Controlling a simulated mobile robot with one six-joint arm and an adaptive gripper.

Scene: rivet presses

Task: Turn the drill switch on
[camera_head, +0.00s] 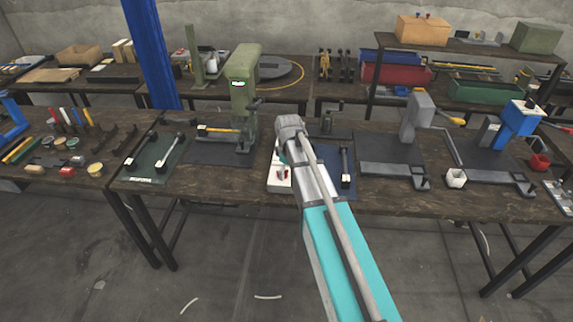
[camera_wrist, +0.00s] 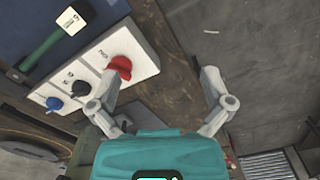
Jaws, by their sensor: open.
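A white switch panel (camera_wrist: 95,85) shows in the wrist view with a red knob (camera_wrist: 120,66), a dark knob (camera_wrist: 80,88) and a blue knob (camera_wrist: 54,103). Small labels beside the knobs are too small to read surely. My gripper (camera_wrist: 160,75) is open and empty. Its left finger overlaps the panel's edge near the red knob; I cannot tell if they touch. In the head view the white panel (camera_head: 279,178) is partly hidden by my arm, and my fingers are hidden. A green drill press (camera_head: 243,95) stands left of my arm.
A green-handled tool (camera_wrist: 45,45) lies on a blue mat beside the panel. The floor in front is clear.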

